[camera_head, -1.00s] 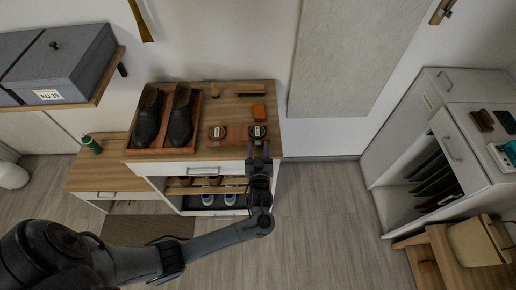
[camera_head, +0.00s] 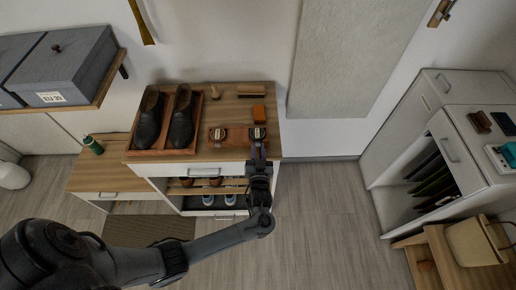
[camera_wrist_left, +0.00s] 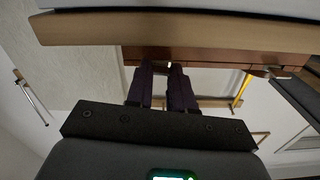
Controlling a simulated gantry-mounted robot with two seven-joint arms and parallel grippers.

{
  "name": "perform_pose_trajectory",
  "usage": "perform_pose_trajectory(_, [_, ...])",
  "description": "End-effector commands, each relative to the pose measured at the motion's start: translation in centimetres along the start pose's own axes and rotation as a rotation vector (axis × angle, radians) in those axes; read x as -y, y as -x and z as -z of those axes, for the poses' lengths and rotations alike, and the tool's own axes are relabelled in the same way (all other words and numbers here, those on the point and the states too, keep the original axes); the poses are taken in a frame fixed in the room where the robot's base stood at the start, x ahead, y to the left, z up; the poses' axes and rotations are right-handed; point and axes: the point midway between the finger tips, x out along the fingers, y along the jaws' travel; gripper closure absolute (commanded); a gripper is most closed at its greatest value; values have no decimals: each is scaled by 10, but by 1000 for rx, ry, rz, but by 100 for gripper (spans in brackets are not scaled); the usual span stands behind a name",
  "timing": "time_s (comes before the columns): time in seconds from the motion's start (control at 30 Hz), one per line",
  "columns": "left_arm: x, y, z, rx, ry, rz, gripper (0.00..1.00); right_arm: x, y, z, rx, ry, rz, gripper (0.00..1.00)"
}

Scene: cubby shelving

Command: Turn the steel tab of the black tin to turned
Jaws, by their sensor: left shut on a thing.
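Two small round dark tins with pale labels stand on a brown mat (camera_head: 238,134) on the wooden cabinet top. The right tin (camera_head: 258,133) is directly beyond my left gripper (camera_head: 258,148); the left tin (camera_head: 217,134) stands apart from it. In the left wrist view, the two dark fingers of my left gripper (camera_wrist_left: 169,67) are close together, with a small bright bit between their tips at the tin's level. The gripper is shut on this bit, which appears to be the steel tab; its angle is too small to read. My right gripper is out of view.
A tray (camera_head: 159,151) with two dark shoes (camera_head: 181,120) stands left of the tins. An orange block (camera_head: 258,113), a brush (camera_head: 251,90) and a small wooden item (camera_head: 215,91) lie behind them. The cabinet's front edge is below my gripper.

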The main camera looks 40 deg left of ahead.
Motion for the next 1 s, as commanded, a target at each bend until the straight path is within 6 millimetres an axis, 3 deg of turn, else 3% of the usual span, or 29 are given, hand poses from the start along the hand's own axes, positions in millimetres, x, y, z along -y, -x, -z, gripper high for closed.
perform_pose_trajectory(0.5, [0,0,3,2,-474,-1,100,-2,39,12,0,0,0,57])
perform_pose_trajectory(1.0, [0,0,0,4,-891,-3,100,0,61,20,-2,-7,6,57])
